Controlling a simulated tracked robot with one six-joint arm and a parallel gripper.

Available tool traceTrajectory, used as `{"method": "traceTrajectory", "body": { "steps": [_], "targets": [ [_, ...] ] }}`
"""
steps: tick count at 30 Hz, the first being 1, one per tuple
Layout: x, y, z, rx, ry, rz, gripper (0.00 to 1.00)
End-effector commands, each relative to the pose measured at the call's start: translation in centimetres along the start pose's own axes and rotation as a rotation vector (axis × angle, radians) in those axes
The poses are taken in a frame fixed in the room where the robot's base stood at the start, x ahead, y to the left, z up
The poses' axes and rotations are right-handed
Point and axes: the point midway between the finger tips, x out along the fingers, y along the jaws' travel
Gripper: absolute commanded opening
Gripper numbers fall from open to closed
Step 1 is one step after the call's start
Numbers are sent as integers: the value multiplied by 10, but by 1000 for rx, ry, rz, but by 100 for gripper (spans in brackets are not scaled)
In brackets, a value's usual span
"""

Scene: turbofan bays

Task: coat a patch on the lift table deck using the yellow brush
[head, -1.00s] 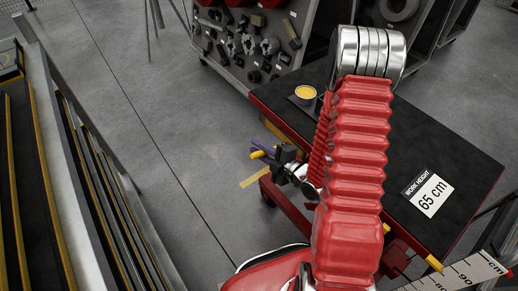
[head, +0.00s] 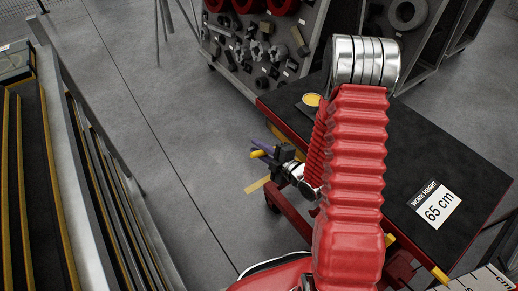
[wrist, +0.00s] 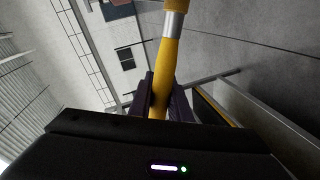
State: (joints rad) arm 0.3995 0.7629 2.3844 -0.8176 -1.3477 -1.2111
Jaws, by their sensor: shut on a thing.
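My gripper (head: 262,148) is left of the lift table, beyond its edge and over the floor in the picture. Its purple fingers (wrist: 160,92) are shut on the yellow brush (wrist: 165,70). The wrist view shows the yellow handle between the fingers, with a silver ferrule and the brush head cut off at the top. In the head view only a short yellow end of the brush (head: 256,154) shows. The lift table deck (head: 415,150) is black with a red edge. My arm hides part of it, and no coated patch is visible on the bare part.
A dish with yellow content (head: 311,100) sits at the deck's far left corner, partly behind my arm. A "65 cm" work height label (head: 436,204) lies on the deck. A grey parts rack (head: 260,50) stands behind. Yellow-edged rails (head: 60,190) run along the left; floor between is clear.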

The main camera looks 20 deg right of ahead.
Motion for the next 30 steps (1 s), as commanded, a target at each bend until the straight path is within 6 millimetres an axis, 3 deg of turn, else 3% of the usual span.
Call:
{"method": "traceTrajectory", "body": {
  "steps": [16,30],
  "targets": [
    [31,8,0,-2,0,1,0],
    [36,9,0,-1,0,1,0]
  ]
}}
